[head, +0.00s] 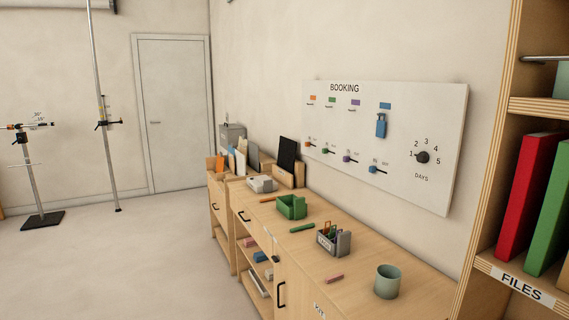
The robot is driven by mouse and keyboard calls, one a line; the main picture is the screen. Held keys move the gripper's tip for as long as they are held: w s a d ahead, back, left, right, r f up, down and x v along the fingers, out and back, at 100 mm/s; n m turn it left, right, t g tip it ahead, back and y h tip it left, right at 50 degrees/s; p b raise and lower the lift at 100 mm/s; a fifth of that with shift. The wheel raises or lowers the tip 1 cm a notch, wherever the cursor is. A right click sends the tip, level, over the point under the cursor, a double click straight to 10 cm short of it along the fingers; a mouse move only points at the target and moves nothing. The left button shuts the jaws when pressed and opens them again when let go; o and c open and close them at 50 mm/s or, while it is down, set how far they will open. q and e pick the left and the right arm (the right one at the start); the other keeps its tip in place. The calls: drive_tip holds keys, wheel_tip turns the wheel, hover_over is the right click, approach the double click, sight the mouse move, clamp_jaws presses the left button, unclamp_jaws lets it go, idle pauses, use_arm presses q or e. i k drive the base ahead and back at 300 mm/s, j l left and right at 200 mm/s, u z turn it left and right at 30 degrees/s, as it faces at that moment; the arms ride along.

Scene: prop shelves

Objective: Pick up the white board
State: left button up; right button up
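A large white board (400,130) headed "BOOKING" is on the wall above the cabinets. It carries small coloured tags, a row of small knobs, a blue hanging tag (381,126) and a black dial (422,157) marked 1 to 5 over "DAYS". A smaller whitish panel (240,162) stands upright among other thin panels in a wooden rack at the far end of the cabinets; its lower part is hidden. I cannot tell which of the two is the task's white board. Neither of my grippers is in view.
The wooden cabinet top (350,272) holds a green box (291,207), a grey caddy (333,240), a grey-green cup (387,281) and a black panel (287,155) upright in a holder. A shelf with red (528,190) and green files is at right.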

sight(240, 159)
drive_tip(key=i+j+u, duration=0.15)
drive_tip(key=i, duration=0.15)
drive_tip(key=i+j+u, duration=0.15)
drive_tip(key=i, duration=0.15)
drive_tip(key=i+u, duration=0.35)
drive_tip(key=i, duration=2.05)
